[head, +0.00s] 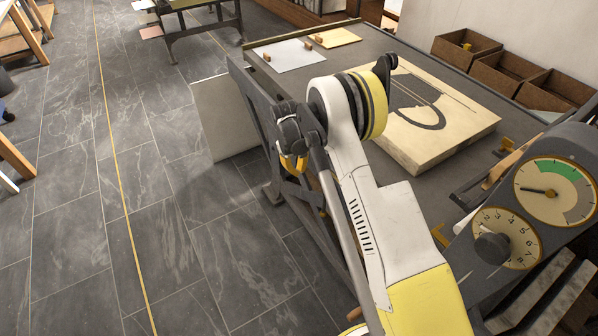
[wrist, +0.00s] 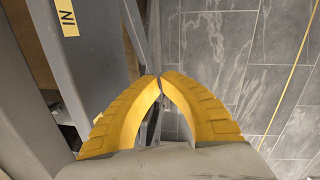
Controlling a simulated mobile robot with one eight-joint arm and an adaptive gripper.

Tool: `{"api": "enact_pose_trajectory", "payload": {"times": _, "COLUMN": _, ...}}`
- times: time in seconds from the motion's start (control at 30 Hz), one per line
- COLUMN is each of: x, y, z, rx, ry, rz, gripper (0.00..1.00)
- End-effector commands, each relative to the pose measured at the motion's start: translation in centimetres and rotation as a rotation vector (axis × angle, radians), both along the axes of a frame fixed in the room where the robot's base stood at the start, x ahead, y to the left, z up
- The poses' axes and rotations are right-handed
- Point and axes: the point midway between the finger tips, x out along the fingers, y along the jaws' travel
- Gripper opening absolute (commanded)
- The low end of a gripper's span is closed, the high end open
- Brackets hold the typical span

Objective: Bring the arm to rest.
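My gripper (wrist: 160,77) shows in the wrist view as two yellow curved fingers whose tips meet or nearly meet, with nothing visible between them. In the head view my gripper (head: 292,163) is small, hanging beside the left edge of the grey table and pointing down towards the floor. My white and yellow arm runs from the bottom right up to a bend over the table's edge. The arm hides part of the table (head: 388,41) and its frame.
On the table lie a pale stone slab (head: 440,150) with a dark drawing, a white sheet (head: 289,56) and a yellow sheet (head: 336,37). Brown bins (head: 468,52) line the far right. A gauge (head: 555,190) stands at the right. Tiled floor at the left is mostly clear.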

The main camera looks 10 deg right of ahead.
Motion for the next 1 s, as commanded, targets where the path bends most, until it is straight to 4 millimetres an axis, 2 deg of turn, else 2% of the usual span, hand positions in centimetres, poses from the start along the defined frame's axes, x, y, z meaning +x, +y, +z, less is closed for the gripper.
{"api": "enact_pose_trajectory", "payload": {"times": 0.27, "x": 0.0, "y": 0.0, "z": 0.1, "rx": 0.0, "ry": -0.001, "rz": 0.0, "gripper": 0.0}}
{"api": "enact_pose_trajectory", "payload": {"times": 0.37, "x": -0.1, "y": -0.1, "z": 1.4, "rx": 0.004, "ry": -0.011, "rz": -0.005, "gripper": 0.0}}
{"api": "enact_pose_trajectory", "payload": {"times": 0.47, "x": -0.3, "y": -0.2, "z": 4.9, "rx": 0.012, "ry": -0.04, "rz": -0.021, "gripper": 0.0}}
{"api": "enact_pose_trajectory", "payload": {"times": 0.67, "x": -3.0, "y": -0.7, "z": 15.6, "rx": 0.047, "ry": -0.141, "rz": -0.079, "gripper": 0.0}}
{"api": "enact_pose_trajectory", "payload": {"times": 0.8, "x": -6.3, "y": -1.2, "z": 22.2, "rx": 0.075, "ry": -0.219, "rz": -0.125, "gripper": 0.0}}
{"api": "enact_pose_trajectory", "payload": {"times": 1.0, "x": -12.8, "y": -1.7, "z": 29.4, "rx": 0.119, "ry": -0.325, "rz": -0.189, "gripper": 0.0}}
